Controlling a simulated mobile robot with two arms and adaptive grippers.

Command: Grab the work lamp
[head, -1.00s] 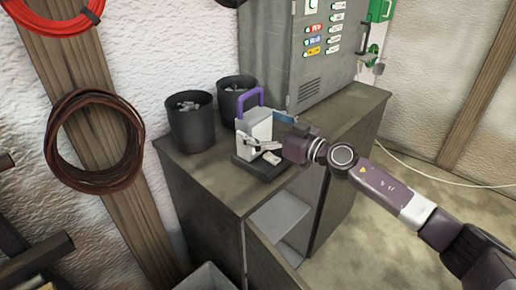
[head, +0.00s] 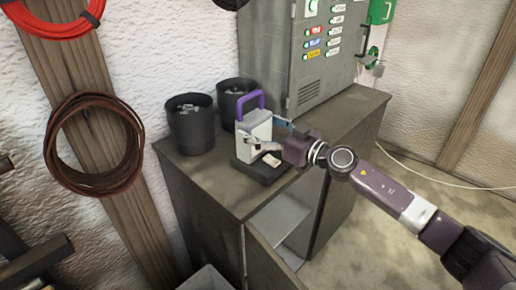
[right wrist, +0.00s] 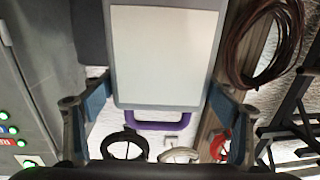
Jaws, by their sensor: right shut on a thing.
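The work lamp (head: 256,128) is a pale grey box with a purple handle on top, upright over a dark flat slab (head: 249,173) on the cabinet top. I cannot tell whether it touches the slab. My right gripper (head: 264,134) reaches in from the right and is shut on the lamp's body. In the right wrist view the lamp's white panel (right wrist: 165,55) sits between the two blue-padded fingers, with its purple handle showing upside down below. My left gripper is out of view.
Two dark bins (head: 191,124) (head: 236,99) stand behind and left of the lamp on the wooden cabinet (head: 208,187). A grey electrical box (head: 275,60) rises behind. The cabinet top is clear at front left. A brown coil (head: 60,140) hangs on the wall.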

